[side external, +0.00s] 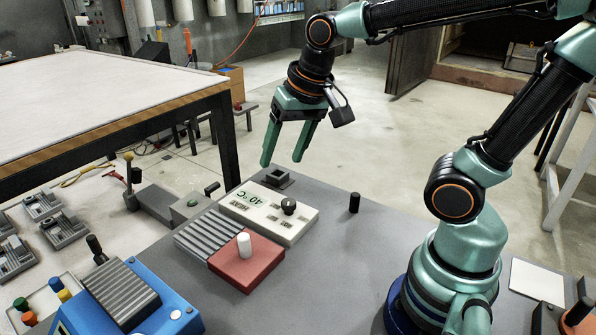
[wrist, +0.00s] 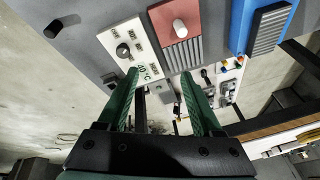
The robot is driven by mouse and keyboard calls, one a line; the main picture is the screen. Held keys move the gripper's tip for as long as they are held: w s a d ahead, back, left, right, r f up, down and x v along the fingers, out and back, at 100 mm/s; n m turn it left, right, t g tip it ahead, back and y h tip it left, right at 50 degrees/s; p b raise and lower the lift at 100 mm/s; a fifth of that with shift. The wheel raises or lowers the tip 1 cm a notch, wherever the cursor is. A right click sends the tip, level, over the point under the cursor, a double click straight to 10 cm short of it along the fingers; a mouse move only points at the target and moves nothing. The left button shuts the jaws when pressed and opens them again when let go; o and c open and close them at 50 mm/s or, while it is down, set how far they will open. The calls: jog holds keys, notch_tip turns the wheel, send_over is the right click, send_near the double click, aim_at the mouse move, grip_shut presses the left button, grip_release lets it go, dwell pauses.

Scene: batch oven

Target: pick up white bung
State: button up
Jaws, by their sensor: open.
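The white bung (side external: 243,245) is a small upright cylinder on a red block (side external: 262,268), which sits at the end of a grey ribbed part. In the wrist view the white bung (wrist: 180,28) shows near the top, on the red block (wrist: 176,13). My gripper (side external: 282,162) is open and empty, with its fingers pointing down. It is above and beyond the bung, well apart from it. In the wrist view my gripper (wrist: 160,73) has its two green fingers spread, and the bung lies past their tips.
A white control panel (side external: 268,212) with a 40 °C display and black knob stands beside the red block. A black peg (side external: 354,203) stands on the grey bench to the right. A blue unit (side external: 125,303) is front left. A large white-topped table (side external: 90,95) stands behind.

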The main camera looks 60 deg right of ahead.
jog(key=w+a+f+m+g, duration=0.2)
jog(key=w+a+f+m, duration=0.15)
jog(key=m, duration=0.25)
jog(key=m+g, duration=0.2)
jog(key=m, duration=0.4)
send_over(243, 236)
notch_tip(243, 236, down, 4)
jog(key=f, duration=0.1)
notch_tip(243, 236, down, 6)
jog(key=shift+s+a, duration=0.15)
jog(key=shift+f, duration=2.8)
grip_shut()
